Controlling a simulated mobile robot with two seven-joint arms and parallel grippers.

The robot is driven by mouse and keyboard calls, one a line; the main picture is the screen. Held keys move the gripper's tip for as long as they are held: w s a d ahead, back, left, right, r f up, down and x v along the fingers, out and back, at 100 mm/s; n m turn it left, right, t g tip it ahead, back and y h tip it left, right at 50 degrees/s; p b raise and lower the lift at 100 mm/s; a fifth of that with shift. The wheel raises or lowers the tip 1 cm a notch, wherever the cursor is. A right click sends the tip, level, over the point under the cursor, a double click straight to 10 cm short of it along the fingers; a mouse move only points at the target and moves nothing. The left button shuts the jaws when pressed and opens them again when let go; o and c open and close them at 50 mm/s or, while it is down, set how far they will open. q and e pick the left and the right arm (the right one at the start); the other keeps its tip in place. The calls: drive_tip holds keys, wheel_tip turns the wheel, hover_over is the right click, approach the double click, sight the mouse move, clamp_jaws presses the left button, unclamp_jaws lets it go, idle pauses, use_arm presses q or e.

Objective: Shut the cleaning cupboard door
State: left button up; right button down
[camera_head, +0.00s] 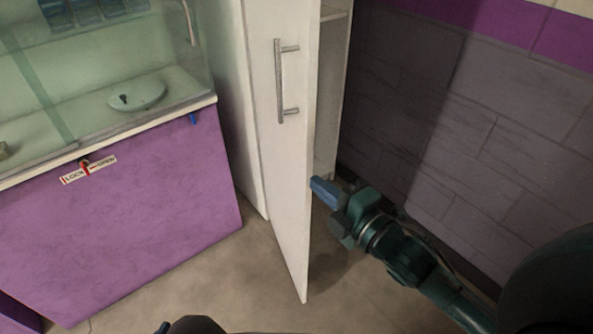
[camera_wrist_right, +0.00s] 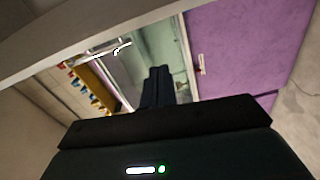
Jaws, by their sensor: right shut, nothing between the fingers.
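The white cleaning cupboard door (camera_head: 285,160) stands open in the head view, swung out toward me, with a metal bar handle (camera_head: 279,80) on its left-facing side. Part of the open cupboard interior (camera_head: 331,80) shows to the right of the door. My right gripper (camera_head: 318,186) is shut and empty, with its blue fingertips close to the door's right edge; I cannot tell whether they touch. In the right wrist view the shut fingers (camera_wrist_right: 158,85) point toward a glass case, below a pale slanting edge. My left gripper is not in view.
A purple counter (camera_head: 130,220) with a glass case (camera_head: 110,65) stands to the left, bearing a lock/open label (camera_head: 88,170). A grey tiled wall (camera_head: 440,120) is close on the right. Bare floor (camera_head: 215,285) lies in front of the door and counter.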

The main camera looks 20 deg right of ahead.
sight(306, 152)
drive_tip(key=shift+n, duration=0.6)
drive_tip(key=w, duration=0.3)
drive_tip(key=w+p, duration=0.1)
drive_tip(key=w, duration=0.2)
drive_tip(key=w+r, duration=0.1)
drive_tip(key=w, duration=0.2)
drive_tip(key=shift+w, duration=0.3)
